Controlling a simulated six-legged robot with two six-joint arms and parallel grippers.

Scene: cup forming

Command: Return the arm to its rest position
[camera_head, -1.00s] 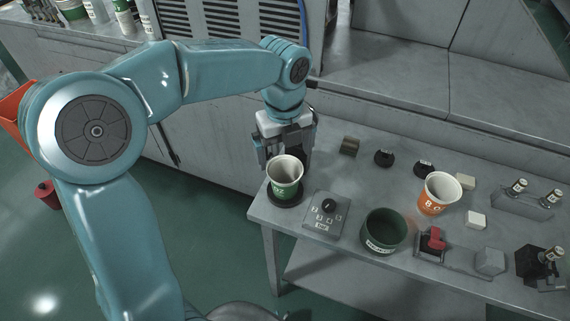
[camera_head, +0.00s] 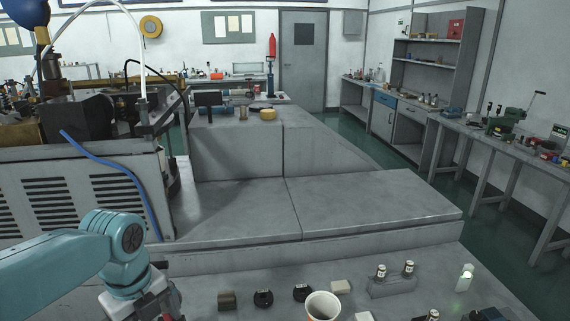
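My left arm comes in from the lower left, and its gripper (camera_head: 165,306) is at the bottom edge, partly cut off by the frame. Its fingers are not clear enough to tell open from shut. The orange and white cup (camera_head: 322,306) stands on the grey table (camera_head: 215,268) at the bottom middle, cut off by the frame. The green cup, the dark green container and the control box are out of view. My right gripper is not in view.
Small black knobs (camera_head: 263,298), a brown block (camera_head: 227,300) and a bottle holder (camera_head: 392,286) sit on the near table. A stepped grey bench (camera_head: 370,207) lies behind it. A machine with a vented side (camera_head: 60,205) stands at left. The air above the bench is clear.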

